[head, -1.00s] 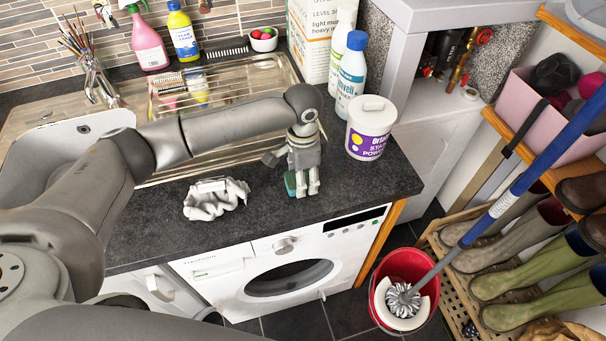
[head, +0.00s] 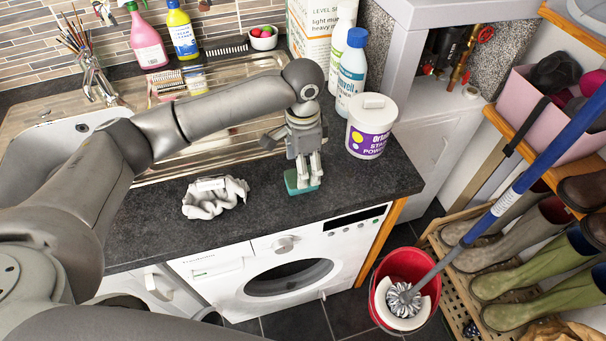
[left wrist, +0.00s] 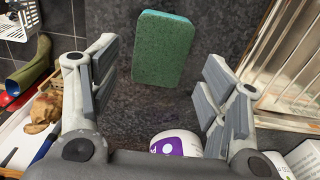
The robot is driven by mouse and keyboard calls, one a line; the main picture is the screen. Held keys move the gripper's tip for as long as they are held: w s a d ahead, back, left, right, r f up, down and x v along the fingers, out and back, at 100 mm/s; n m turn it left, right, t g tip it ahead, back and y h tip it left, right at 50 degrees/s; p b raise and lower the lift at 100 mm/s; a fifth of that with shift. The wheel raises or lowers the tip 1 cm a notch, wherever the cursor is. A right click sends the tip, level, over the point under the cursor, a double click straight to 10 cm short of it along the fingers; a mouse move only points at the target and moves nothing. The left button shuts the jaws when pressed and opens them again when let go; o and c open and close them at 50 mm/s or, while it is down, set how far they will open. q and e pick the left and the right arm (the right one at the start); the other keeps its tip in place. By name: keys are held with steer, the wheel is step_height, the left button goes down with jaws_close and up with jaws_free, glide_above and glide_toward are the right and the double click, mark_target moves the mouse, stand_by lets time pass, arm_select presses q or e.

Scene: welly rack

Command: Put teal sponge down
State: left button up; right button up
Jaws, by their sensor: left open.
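The teal sponge (head: 291,185) lies flat on the dark worktop (head: 258,205), near its front edge, and also shows whole in the left wrist view (left wrist: 160,48). My left gripper (head: 305,172) is just above it and hides part of it in the head view. In the left wrist view its fingers (left wrist: 160,82) are wide apart with nothing between them, and the sponge is beyond the tips. My right gripper is in neither view.
A crumpled white cloth (head: 213,197) lies left of the sponge. A white tub with a purple label (head: 368,130) and bottles (head: 350,75) stand to the right. The sink drainer (head: 225,130) is behind. A red bucket (head: 402,268) is on the floor.

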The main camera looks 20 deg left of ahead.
arm_select(q)
step_height(320, 180, up, 8)
steer(key=b, duration=0.1)
steer(key=shift+f, duration=0.1)
stand_by(0.5)
